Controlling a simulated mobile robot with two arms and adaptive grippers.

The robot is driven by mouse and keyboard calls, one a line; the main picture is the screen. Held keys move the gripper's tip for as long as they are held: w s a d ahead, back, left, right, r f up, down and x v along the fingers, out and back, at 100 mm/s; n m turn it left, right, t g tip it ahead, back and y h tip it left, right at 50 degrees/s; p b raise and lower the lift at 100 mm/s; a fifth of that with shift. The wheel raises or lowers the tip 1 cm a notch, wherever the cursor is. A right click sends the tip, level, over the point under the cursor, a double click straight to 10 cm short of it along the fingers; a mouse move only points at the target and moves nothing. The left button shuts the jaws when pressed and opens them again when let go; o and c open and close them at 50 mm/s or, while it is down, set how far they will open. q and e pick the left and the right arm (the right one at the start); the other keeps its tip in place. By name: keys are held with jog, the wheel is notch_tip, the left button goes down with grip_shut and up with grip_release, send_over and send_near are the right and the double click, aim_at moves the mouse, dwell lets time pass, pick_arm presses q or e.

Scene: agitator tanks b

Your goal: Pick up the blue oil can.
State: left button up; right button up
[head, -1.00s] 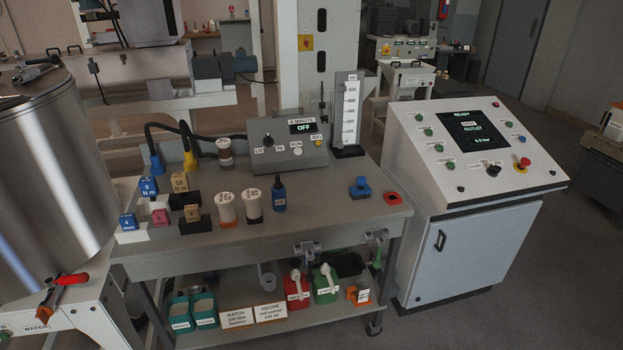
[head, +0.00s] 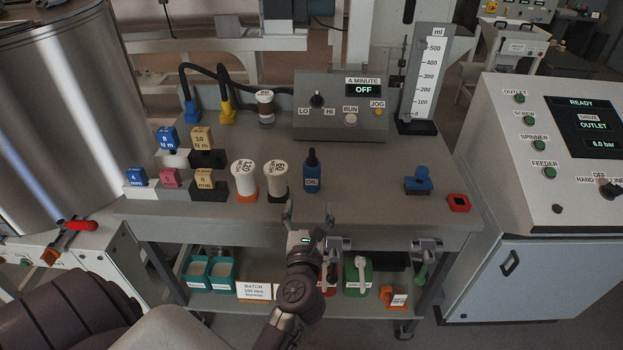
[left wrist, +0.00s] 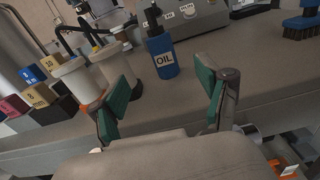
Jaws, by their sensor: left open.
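The blue oil can (head: 312,178) stands upright on the grey bench top, with a dark spout and an "OIL" label. It also shows in the left wrist view (left wrist: 162,56), beyond and between my open fingers. My left gripper (head: 309,212) is open and empty at the bench's front edge, in front of the can and apart from it. In the left wrist view the green-padded fingers (left wrist: 166,95) are spread wide. My right gripper is not in view.
Two white-capped jars (head: 244,178) (head: 275,178) stand close left of the can. Several labelled blocks (head: 202,138) are farther left. A control box (head: 340,105) stands behind. A blue brush (head: 418,182) and a red square piece (head: 458,203) lie right, with clear bench between.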

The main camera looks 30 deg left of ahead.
aim_at(312, 177)
pick_arm(q)
jog(key=shift+n, duration=0.3)
jog(key=x, duration=0.5)
jog(key=p+x, duration=0.1)
jog(key=x, duration=0.2)
jog(key=shift+w+a+f, duration=0.1)
jog(key=shift+a+f, duration=0.1)
jog(key=shift+f, duration=0.05)
jog(key=x, duration=0.5)
jog(key=shift+w+f, duration=0.25)
jog(key=shift+w, duration=0.15)
jog(key=shift+r, duration=0.1)
grip_shut()
